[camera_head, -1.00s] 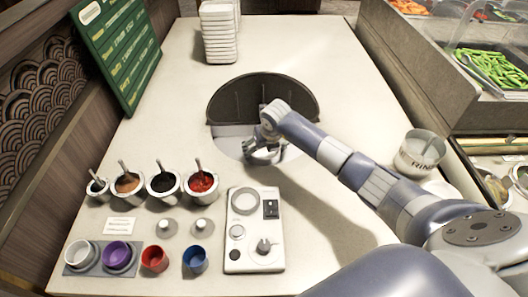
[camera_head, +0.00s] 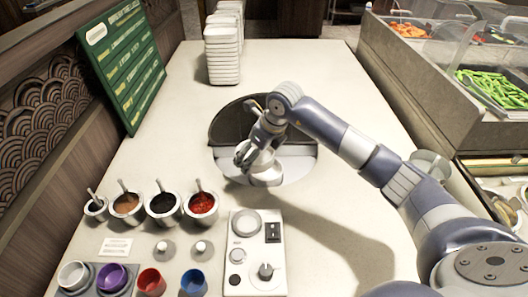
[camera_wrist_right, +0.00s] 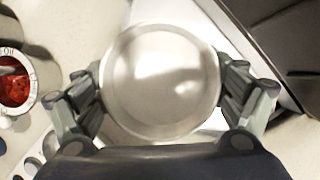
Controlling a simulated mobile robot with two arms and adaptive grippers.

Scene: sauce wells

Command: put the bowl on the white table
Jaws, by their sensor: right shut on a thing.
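A pale, round bowl (camera_head: 266,178) hangs under my right gripper (camera_head: 257,160), in front of the dark half-round recess. In the right wrist view the bowl (camera_wrist_right: 160,80) shows from above, looks empty, and sits between the two fingers of my right gripper (camera_wrist_right: 162,92), which is shut on it. The white table (camera_head: 330,90) is the large pale counter beneath. I cannot tell whether the bowl touches a surface below. My left gripper is not in view.
A dark half-round hood (camera_head: 232,122) with a pale disc stands mid-table. Several sauce pots, including a red one (camera_head: 202,203), and a control panel (camera_head: 238,277) lie in front. Stacked white trays (camera_head: 223,60) and a green menu board (camera_head: 125,65) stand behind.

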